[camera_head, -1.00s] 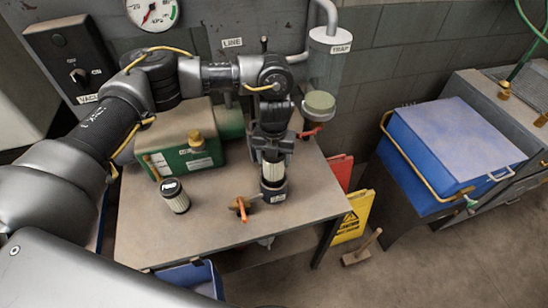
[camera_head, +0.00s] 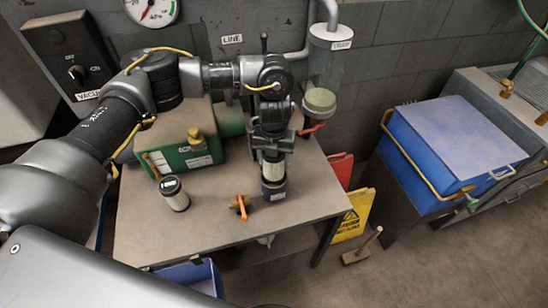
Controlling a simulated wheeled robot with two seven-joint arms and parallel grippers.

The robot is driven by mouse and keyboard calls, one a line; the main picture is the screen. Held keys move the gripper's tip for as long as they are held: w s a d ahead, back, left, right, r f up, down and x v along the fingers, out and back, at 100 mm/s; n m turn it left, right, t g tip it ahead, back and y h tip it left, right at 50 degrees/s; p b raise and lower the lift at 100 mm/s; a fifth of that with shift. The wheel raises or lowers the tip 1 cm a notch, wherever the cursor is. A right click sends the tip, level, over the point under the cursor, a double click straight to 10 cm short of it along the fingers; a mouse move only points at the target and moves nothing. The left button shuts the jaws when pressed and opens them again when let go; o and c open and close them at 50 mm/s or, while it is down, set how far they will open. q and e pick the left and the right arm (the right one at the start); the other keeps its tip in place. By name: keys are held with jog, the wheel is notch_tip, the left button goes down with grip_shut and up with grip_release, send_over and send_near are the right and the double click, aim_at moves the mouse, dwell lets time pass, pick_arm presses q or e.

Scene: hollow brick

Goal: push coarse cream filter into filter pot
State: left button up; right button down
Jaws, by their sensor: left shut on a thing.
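The coarse cream filter (camera_head: 272,172) is upright in the camera_head view, with its lower end inside the dark filter pot (camera_head: 273,191) on the table. Only a short pale band of it shows between the pot rim and my gripper. My left gripper (camera_head: 272,155) points straight down above the pot and is shut on the filter's upper part. How deep the filter sits inside the pot is hidden by the pot wall. My right gripper is not in view.
A second filter with a black cap (camera_head: 174,194) stands left of the pot. A green pump (camera_head: 190,155) stands behind. The table front (camera_head: 190,236) is bare.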

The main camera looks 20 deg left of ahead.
pick_arm(q)
jog(key=shift+f+b, duration=0.7)
jog(key=shift+f, duration=0.2)
dwell(0.4)
jog(key=shift+f+b, duration=1.75)
jog(key=shift+f, duration=0.55)
dwell(0.3)
jog(key=o, duration=1.2)
jog(key=shift+s, duration=0.1)
jog(key=shift+r, duration=0.35)
notch_tip(320, 180, up, 10)
jog(key=shift+f+b, duration=0.2)
jog(key=shift+b, duration=0.55)
jog(key=shift+r, duration=0.35)
